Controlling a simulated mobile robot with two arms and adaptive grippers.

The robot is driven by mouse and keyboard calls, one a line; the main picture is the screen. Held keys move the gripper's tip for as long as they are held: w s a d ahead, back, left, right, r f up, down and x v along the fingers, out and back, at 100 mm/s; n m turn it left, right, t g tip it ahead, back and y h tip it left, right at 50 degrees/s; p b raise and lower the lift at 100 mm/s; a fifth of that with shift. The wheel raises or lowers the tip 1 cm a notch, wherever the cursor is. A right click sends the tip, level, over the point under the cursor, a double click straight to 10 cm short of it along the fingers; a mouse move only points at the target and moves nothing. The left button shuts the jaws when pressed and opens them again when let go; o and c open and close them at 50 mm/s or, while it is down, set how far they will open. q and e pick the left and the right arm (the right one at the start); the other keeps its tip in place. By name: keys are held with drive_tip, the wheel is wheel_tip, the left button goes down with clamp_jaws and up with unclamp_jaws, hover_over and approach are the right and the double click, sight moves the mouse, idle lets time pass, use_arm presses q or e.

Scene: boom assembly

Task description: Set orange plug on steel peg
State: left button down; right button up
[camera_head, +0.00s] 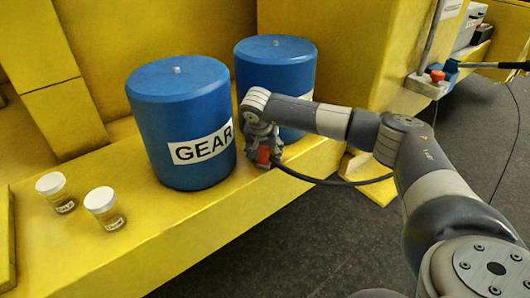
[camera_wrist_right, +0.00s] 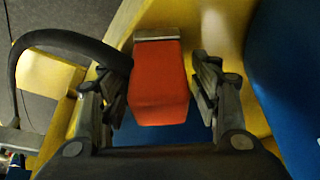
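An orange-red plug (camera_wrist_right: 158,85) with a grey metal end sits between the fingers of my right gripper (camera_wrist_right: 160,88) in the right wrist view. A narrow gap shows between the plug and the right-hand finger, while the other side is partly covered by a black cable. The gripper looks open around the plug. In the head view, my right gripper (camera_head: 262,152) is low beside the blue drums, with the plug (camera_head: 264,155) in front of it. I cannot make out the steel peg for certain. My left gripper is not in view.
A blue drum labelled GEAR (camera_head: 180,115) and a second blue drum (camera_head: 275,65) stand on the yellow ledge (camera_head: 150,245). Two white-capped jars (camera_head: 52,185) (camera_head: 100,200) stand at the left. A black cable (camera_head: 335,182) runs under my right arm. Dark floor (camera_head: 270,250) lies in front.

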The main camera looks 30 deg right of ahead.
drive_tip(key=v, duration=1.2)
idle(0.4)
